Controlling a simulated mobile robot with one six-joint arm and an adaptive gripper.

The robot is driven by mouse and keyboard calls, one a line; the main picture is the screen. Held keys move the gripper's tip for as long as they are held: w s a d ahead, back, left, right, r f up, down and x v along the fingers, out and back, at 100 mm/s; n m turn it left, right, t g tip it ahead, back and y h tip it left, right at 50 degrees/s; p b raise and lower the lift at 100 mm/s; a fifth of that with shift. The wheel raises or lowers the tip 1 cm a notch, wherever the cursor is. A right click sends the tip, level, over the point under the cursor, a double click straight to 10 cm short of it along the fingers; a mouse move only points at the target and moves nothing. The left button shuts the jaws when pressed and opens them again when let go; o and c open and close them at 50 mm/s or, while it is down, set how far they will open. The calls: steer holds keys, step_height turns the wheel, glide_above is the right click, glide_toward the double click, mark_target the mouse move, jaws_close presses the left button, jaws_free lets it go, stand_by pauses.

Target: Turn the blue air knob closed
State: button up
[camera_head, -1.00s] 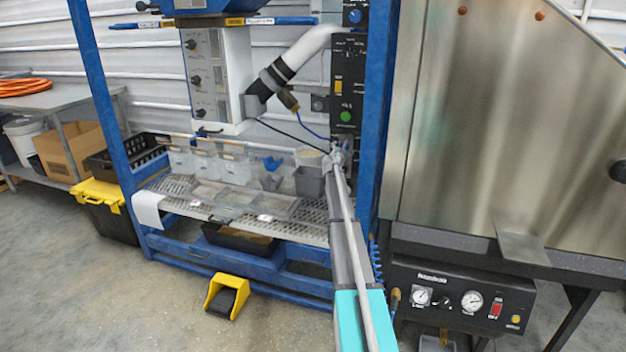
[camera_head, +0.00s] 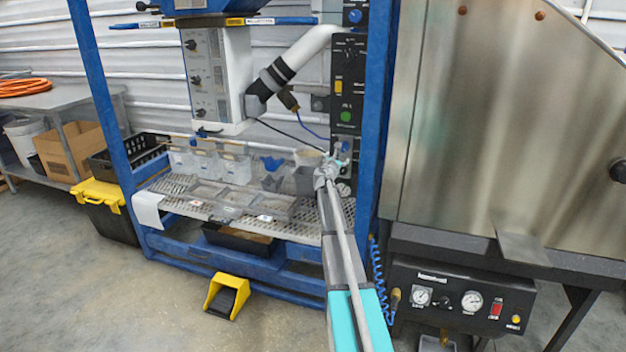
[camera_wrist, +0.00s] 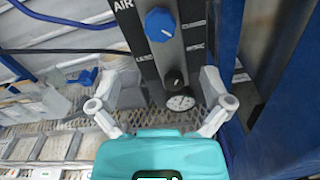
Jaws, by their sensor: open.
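The blue air knob (camera_wrist: 159,24) shows at the top of the wrist view, on a dark panel (camera_wrist: 185,45) beside the white letters AIR. My gripper (camera_wrist: 158,85) is open and empty, its two pale fingers spread wide. The knob is above the gap between the fingertips in that picture, and nothing touches it. A small black knob (camera_wrist: 174,79) and a round gauge (camera_wrist: 181,102) sit below it, seen between the fingers. In the head view my gripper (camera_head: 335,162) is at the lower part of the panel column, where the air knob is small and hard to make out.
A blue upright post (camera_head: 375,110) stands just right of the panel. A perforated shelf (camera_head: 215,205) with clear bins (camera_head: 235,165) lies left of my gripper. Another blue knob (camera_head: 355,16) is high on the column. A large steel cabinet (camera_head: 500,120) fills the right.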

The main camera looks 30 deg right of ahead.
steer(key=s+a+r+m+g+y+p, duration=0.1)
steer(key=s+a+m+g+p, duration=0.1)
steer(key=s+a+m+p, duration=0.3)
steer(key=s+a+r+m+g+y+p, duration=0.1)
steer(key=s+a+m+g+p, duration=0.2)
steer(key=a, duration=1)
steer(key=s+m+p, duration=0.2)
steer(key=s+m, duration=0.2)
steer(key=shift+s+a+m+y, duration=0.2)
steer(key=shift+m+y, duration=0.1)
steer(key=shift+m, duration=0.1)
steer(key=s+a+f+m+g+y, duration=0.2)
steer(key=s+a+f+m+y, duration=0.2)
steer(key=s+a, duration=0.6)
steer(key=s+a+f+m+g+y, duration=0.25)
steer(key=s+a, duration=0.45)
steer(key=a, duration=0.5)
steer(key=s+a+f+m+g+y, duration=0.2)
steer(key=s+a+f+m+y, duration=0.25)
steer(key=s+a, duration=0.55)
step_height(320, 180, up, 14)
steer(key=w+a+p, duration=0.1)
steer(key=p, duration=1.3)
steer(key=shift+w+a+r, duration=0.2)
